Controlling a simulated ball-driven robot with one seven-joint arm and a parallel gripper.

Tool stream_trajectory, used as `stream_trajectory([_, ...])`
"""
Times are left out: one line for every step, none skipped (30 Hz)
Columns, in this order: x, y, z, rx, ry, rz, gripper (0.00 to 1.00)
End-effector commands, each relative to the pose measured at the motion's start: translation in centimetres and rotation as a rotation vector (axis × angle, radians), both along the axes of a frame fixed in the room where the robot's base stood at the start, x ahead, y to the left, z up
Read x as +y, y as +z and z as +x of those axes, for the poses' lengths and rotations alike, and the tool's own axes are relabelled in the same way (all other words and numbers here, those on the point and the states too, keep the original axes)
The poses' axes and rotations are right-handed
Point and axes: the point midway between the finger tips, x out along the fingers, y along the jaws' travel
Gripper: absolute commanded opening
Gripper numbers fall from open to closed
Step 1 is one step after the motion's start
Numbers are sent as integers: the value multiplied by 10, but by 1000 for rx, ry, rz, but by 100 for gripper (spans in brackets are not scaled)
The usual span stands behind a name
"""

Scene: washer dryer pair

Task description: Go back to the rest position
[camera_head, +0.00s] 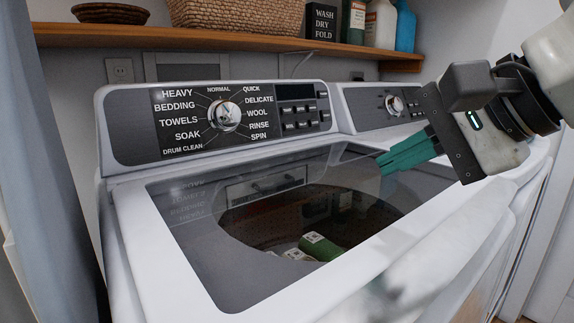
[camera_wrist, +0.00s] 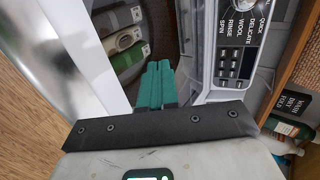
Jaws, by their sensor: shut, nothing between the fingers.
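My gripper (camera_head: 381,164) has teal fingers that are pressed together with nothing between them. It comes in from the right in the head view and hangs above the right part of the washer's (camera_head: 163,250) glass lid (camera_head: 185,262). The lid looks closed. In the wrist view my gripper (camera_wrist: 158,66) points toward the washer, with its control panel (camera_wrist: 237,45) to the right.
A wooden shelf (camera_head: 200,38) above carries a wicker basket (camera_head: 235,15), a dark bowl (camera_head: 110,13), a sign (camera_head: 320,20) and bottles (camera_head: 381,24). A second machine (camera_head: 375,108) stands to the right, partly behind my arm. A grey-blue curtain (camera_head: 45,150) hangs at the left.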

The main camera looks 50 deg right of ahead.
Motion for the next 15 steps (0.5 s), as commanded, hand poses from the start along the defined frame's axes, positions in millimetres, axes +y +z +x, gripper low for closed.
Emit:
stream_trajectory([0, 0, 0, 0, 0, 0, 0])
stream_trajectory([0, 0, 0, 0, 0, 0, 0])
stream_trajectory([0, 0, 0, 0, 0, 0, 0])
stream_trajectory([0, 0, 0, 0, 0, 0, 0])
stream_trajectory([0, 0, 0, -1, 0, 0, 0])
stream_trajectory([0, 0, 0, -1, -1, 1, 0])
stream_trajectory([0, 0, 1, 0, -1, 1, 0])
stream_trajectory([0, -1, 1, 0, 0, 0, 0])
stream_trajectory([-1, -3, 3, 0, -1, 1, 0])
stream_trajectory([-1, -4, 4, 1, -1, 1, 0])
stream_trajectory([-1, -6, 6, 2, -1, 1, 0])
stream_trajectory([-2, -9, 9, 3, -1, 1, 0])
stream_trajectory([-2, -12, 11, 3, 0, 3, 0])
stream_trajectory([-3, -15, 15, 3, 0, 3, 0])
stream_trajectory([-4, -19, 19, 5, 1, 3, 0])
